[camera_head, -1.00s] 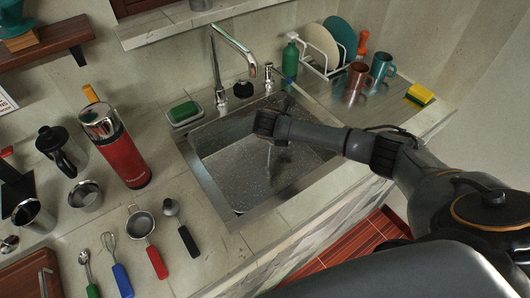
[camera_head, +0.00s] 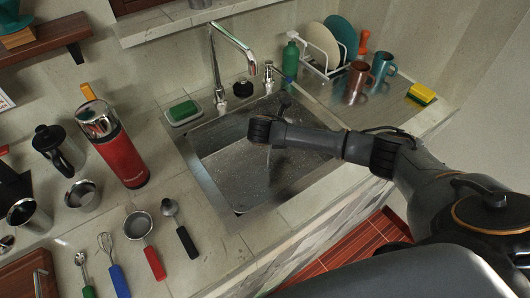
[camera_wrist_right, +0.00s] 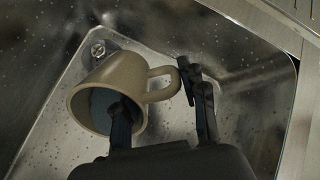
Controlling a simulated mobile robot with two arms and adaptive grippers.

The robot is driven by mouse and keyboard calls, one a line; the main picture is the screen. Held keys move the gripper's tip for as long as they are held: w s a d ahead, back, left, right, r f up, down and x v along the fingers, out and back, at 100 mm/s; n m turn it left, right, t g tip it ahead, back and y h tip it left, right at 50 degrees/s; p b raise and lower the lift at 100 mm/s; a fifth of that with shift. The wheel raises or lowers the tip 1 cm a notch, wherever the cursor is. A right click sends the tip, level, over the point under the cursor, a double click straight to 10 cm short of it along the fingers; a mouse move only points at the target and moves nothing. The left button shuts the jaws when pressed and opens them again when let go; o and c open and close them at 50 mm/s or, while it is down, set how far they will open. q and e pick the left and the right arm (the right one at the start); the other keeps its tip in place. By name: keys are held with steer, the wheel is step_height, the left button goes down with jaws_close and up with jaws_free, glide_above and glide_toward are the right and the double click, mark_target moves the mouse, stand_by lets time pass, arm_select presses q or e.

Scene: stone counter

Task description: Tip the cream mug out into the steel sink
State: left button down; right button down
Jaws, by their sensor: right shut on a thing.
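The cream mug (camera_wrist_right: 112,85) shows in the right wrist view, lying tilted over with its mouth facing the lower left and its handle to the right. Its inside looks dark bluish; I cannot tell whether anything is in it. My right gripper (camera_wrist_right: 157,90) is shut on it, with one finger at the mug's mouth and the other beyond the handle. In the head view my right wrist (camera_head: 262,130) is over the steel sink (camera_head: 215,185), and it hides the mug. The sink's floor and drain (camera_wrist_right: 98,48) lie behind the mug. My left gripper is not in view.
The tap (camera_head: 235,45) stands behind the sink, with a green sponge dish (camera_head: 183,112) at its left. A red flask (camera_head: 122,155) and several utensils are on the left counter. A dish rack (camera_head: 320,65), copper mug (camera_head: 356,82) and blue mug (camera_head: 382,66) stand right.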

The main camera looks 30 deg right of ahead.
steer(key=shift+s+a+r+t+h+b, duration=0.15)
steer(key=shift+r+t+h+b, duration=0.4)
steer(key=shift+b, duration=0.7)
steer(key=shift+s+a+r+t+h+b, duration=0.15)
steer(key=shift+a+r+h+b, duration=0.15)
steer(key=shift+h+b, duration=0.75)
stand_by(0.4)
steer(key=shift+w+r, duration=0.1)
steer(key=shift+a+r+t+h+p, duration=0.3)
steer(key=shift+t+h+p, duration=0.15)
steer(key=shift+p, duration=0.25)
stand_by(0.5)
steer(key=shift+s+a+r+t+h+p, duration=0.15)
steer(key=shift+s+a+r+h+p, duration=0.1)
steer(key=shift+a+h+p, duration=0.2)
steer(key=shift+s+a+r+t+h+p, duration=0.1)
steer(key=shift+s+a+h+p, duration=0.2)
steer(key=shift+h, duration=0.2)
stand_by(0.5)
steer(key=shift+a+r+t+h, duration=0.25)
steer(key=shift+a+t+h, duration=0.15)
steer(key=shift+h, duration=0.3)
stand_by(0.5)
